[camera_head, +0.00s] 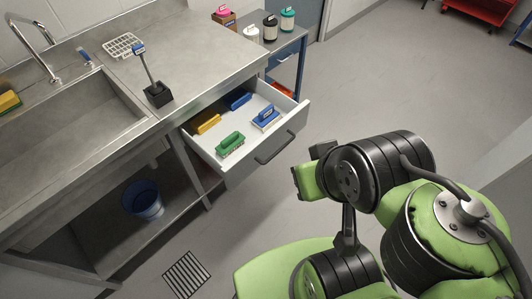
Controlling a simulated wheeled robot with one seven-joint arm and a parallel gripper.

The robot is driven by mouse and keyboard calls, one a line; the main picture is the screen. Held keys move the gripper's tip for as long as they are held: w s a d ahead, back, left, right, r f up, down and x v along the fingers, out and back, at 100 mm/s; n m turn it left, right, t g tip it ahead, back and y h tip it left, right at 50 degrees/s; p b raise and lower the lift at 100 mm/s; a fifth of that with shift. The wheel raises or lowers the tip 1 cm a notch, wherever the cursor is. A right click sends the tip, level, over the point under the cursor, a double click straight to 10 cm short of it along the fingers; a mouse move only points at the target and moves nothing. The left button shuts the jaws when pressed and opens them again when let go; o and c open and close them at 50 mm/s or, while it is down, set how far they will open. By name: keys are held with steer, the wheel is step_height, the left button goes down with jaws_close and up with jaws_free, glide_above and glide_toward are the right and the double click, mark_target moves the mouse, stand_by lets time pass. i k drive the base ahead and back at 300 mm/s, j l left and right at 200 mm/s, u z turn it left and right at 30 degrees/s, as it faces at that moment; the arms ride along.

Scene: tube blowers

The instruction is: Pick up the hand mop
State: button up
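A small long-handled tool (148,68) with a blue-and-white top stands, slightly tilted, in a black block-shaped holder (158,95) on the steel counter, right of the sink; it may be the hand mop, but the view is too small to be sure. An open drawer (236,181) below the counter holds a green brush (231,143), a blue brush (266,117), a yellow piece (209,123) and a darker blue piece (240,101). My green and black arm is folded at the lower right, apart from the counter and drawer. I cannot make out any gripper fingers.
The drawer juts out between my arm and the counter. A wire rack (123,45) lies behind the tool. A blue bucket (143,200) stands on the lower shelf. A side cart (283,57) carries several containers. Floor at the right is clear, with a red cart (490,12) far back.

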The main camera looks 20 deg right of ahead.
mark_target(268, 116)
steer(key=u, duration=3.55)
steer(key=z, duration=3.75)
steer(key=i+l+u, duration=0.1)
steer(key=u, duration=0.3)
steer(key=i+l+u, duration=0.2)
steer(key=u, duration=0.2)
steer(key=i+l, duration=0.05)
steer(key=i, duration=0.05)
